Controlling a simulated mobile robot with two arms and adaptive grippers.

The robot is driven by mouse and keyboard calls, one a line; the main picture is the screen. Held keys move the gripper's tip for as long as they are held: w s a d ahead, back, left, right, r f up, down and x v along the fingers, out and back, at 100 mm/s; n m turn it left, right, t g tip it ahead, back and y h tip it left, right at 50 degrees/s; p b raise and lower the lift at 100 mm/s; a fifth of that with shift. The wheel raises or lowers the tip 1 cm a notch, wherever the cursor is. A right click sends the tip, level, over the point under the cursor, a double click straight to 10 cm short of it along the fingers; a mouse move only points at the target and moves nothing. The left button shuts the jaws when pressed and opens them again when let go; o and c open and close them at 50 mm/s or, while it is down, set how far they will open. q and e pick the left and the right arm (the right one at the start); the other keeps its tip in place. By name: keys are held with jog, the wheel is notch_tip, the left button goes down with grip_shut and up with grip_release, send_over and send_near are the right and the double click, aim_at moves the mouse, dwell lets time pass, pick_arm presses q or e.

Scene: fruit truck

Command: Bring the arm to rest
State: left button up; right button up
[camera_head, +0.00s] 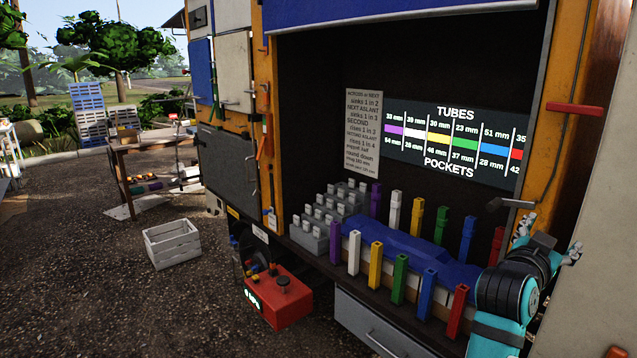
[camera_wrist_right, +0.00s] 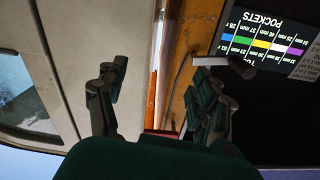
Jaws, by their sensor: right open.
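My right arm (camera_head: 506,298), teal and black, rises at the lower right of the head view, in front of the right post of the truck's opening. Its gripper (camera_head: 548,237) points upward, right of the coloured tubes. In the right wrist view the same gripper (camera_wrist_right: 160,82) has its two dark fingers wide apart. Nothing is held between them; a pale panel and the orange post show behind the gap. My left gripper is not in view.
Several coloured square tubes stand in two rows along the truck's shelf, on both sides of a blue cover (camera_head: 410,250). Grey blocks (camera_head: 325,215) stand left of them. A white crate (camera_head: 172,243) sits on open ground.

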jog(key=shift+w+a+f, duration=0.2)
jog(key=shift+f, duration=0.2)
